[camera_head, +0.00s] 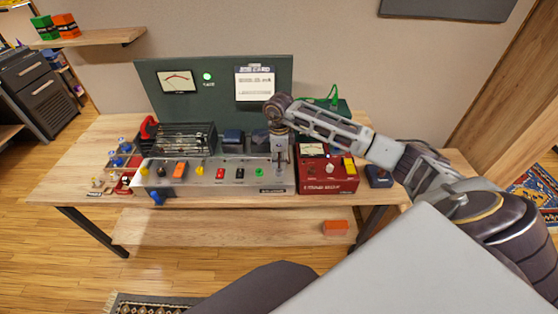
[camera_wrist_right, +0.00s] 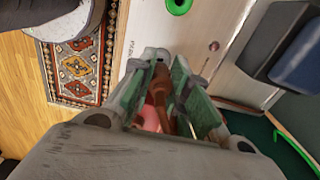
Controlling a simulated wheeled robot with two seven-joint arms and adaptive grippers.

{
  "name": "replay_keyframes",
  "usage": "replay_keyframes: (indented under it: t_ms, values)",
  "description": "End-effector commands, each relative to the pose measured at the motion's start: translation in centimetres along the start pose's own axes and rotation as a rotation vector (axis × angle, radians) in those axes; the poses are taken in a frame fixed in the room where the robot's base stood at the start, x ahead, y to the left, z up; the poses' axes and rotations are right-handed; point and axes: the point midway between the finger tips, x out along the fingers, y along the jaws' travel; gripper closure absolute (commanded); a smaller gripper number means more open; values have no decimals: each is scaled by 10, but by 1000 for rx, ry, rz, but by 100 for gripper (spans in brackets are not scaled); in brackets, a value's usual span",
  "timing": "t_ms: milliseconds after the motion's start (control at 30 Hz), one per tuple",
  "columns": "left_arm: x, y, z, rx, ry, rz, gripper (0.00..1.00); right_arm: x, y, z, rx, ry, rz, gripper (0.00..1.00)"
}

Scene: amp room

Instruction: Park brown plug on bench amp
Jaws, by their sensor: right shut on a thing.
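The bench amp (camera_head: 215,180) is a long silver box on the wooden bench, with a row of coloured plugs and knobs along its sloped face. My right gripper (camera_head: 282,168) points down over the right end of its face. In the right wrist view its green-padded fingers (camera_wrist_right: 165,82) are shut on a brown plug (camera_wrist_right: 162,88). The amp's pale panel (camera_wrist_right: 185,45) lies beyond the fingertips, with a green ring (camera_wrist_right: 178,5) and a small brown spot. Whether the plug touches the panel is unclear. My left gripper is not in view.
A red meter box (camera_head: 327,174) stands close to the amp's right end. Dark transformer blocks (camera_head: 233,137) rise on the amp behind its face, before a green upright panel (camera_head: 215,80). Small trays of plugs (camera_head: 122,160) lie at the left. An orange box (camera_head: 335,227) sits on the lower shelf.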

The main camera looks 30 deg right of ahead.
Motion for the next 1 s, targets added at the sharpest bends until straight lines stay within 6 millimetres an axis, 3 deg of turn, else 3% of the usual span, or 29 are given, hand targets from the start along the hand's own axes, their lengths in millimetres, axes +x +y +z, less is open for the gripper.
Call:
replay_keyframes:
  t_ms: [1000]
  values:
    - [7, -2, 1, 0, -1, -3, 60, 9, 0, 0, 1, 0, -1, 100]
